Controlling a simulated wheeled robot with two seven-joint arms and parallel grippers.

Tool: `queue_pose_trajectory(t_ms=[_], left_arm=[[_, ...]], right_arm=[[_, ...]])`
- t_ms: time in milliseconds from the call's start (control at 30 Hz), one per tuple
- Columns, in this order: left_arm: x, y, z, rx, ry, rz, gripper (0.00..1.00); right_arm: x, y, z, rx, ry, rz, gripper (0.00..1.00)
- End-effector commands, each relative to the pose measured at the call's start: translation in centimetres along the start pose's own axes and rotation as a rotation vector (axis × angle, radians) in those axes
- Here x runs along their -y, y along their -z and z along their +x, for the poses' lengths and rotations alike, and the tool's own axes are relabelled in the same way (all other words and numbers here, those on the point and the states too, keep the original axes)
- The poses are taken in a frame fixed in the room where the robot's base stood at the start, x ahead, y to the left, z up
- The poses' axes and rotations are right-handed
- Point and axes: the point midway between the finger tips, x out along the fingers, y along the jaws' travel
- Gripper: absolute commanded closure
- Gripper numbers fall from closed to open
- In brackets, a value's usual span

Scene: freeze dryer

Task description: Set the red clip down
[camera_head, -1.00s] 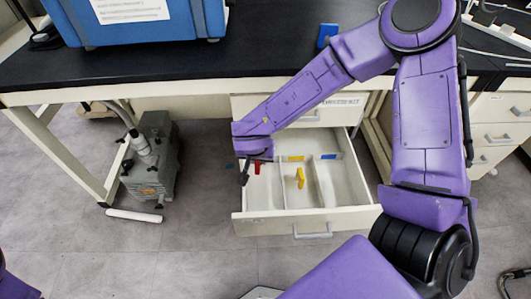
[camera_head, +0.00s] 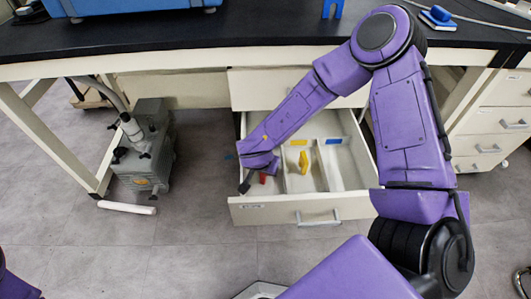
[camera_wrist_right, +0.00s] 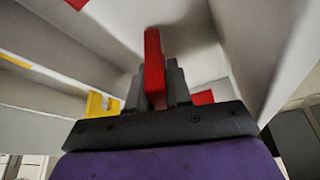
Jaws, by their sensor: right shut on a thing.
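The red clip (camera_wrist_right: 154,62) stands upright between the fingers of my right gripper (camera_wrist_right: 157,88), which is shut on it. In the head view, my right gripper (camera_head: 248,181) is at the left compartment of the open drawer (camera_head: 278,214), low and near the front left corner. A small red patch (camera_head: 263,178) shows beside it; I cannot tell if it is the held clip. Another red piece (camera_wrist_right: 203,97) lies beyond the fingers in the wrist view. Whether the held clip touches the drawer floor is unclear. My left gripper is out of view.
A yellow clip (camera_head: 304,163) stands in the middle compartment, near a yellow label (camera_head: 298,142). The right compartment has a blue label (camera_head: 333,141) and looks empty. Drawer walls and dividers are close to my gripper.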

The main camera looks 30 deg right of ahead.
Motion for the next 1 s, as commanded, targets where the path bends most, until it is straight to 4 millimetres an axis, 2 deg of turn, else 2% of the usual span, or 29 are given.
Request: queue_pose_trajectory(t_ms=[100,133,200,533,667,900,1000], left_arm=[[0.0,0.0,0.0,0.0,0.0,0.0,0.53],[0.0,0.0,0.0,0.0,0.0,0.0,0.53],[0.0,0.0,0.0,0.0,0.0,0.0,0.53],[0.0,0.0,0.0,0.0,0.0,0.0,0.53],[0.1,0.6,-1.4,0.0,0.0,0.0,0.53],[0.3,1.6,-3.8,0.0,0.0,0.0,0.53],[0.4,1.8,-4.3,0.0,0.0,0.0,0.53]], right_arm=[[0.0,-0.1,0.3,0.0,-0.001,0.0,1.0],[0.0,-0.1,0.3,0.0,-0.001,0.0,0.75],[0.0,-0.1,0.2,0.0,0.0,0.0,0.56],[0.0,0.1,-0.2,0.0,0.001,0.0,0.56],[0.1,0.3,-2.9,-0.001,0.003,-0.002,0.56],[0.0,0.3,-9.2,-0.001,0.002,-0.001,0.56],[0.1,0.2,-10.9,-0.001,0.002,-0.002,0.56]])
